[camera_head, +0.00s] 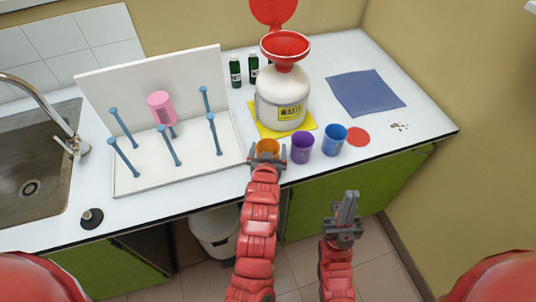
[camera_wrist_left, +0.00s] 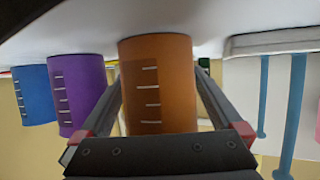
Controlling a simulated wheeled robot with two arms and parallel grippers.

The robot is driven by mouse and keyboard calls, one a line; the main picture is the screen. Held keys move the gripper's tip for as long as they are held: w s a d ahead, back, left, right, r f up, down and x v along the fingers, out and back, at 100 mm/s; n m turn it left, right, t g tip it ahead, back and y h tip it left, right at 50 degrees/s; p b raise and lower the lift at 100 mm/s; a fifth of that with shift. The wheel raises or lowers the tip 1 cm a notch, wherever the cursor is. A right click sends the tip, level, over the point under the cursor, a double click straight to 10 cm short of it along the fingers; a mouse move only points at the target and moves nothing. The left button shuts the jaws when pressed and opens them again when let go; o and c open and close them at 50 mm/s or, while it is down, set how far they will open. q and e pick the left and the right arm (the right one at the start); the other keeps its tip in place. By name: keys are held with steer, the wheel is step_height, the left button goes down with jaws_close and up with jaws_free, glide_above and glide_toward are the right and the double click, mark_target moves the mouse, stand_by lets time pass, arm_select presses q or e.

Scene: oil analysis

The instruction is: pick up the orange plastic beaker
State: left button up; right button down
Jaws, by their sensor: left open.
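The orange plastic beaker (camera_head: 267,146) stands near the counter's front edge, left of a purple beaker (camera_head: 302,148) and a blue beaker (camera_head: 334,139). My left gripper (camera_head: 267,156) is open, with one finger on each side of the orange beaker. In the left wrist view the orange beaker (camera_wrist_left: 158,85), with white marks, sits between the spread fingers; whether they touch it I cannot tell. Its lower part is hidden by the gripper in the head view. My right gripper (camera_head: 346,207) is empty, its fingers together, in front of the counter over the floor.
A white waste container (camera_head: 281,100) with a red funnel stands behind the beakers on a yellow mat (camera_head: 255,128). A drying rack (camera_head: 185,165) with blue pegs and a pink beaker (camera_head: 161,107) is at left, beside the sink. A blue cloth (camera_head: 366,93) lies at right.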

mark_target(270, 142)
arm_select(q)
steer(key=shift+c, duration=0.2)
steer(key=c, duration=1.2)
steer(key=shift+r, duration=0.2)
steer(key=shift+w+r+b, duration=0.1)
steer(key=shift+r+b, duration=0.65)
steer(key=shift+r, duration=0.6)
steer(key=shift+s+d+r, duration=0.15)
steer(key=shift+s, duration=0.1)
steer(key=s+d, duration=0.2)
steer(key=s, duration=0.5)
steer(key=s+d+r, duration=0.1)
steer(key=s+d, duration=0.1)
steer(key=s, duration=0.6)
steer(key=shift+d+r, duration=0.2)
steer(key=shift+r, duration=0.05)
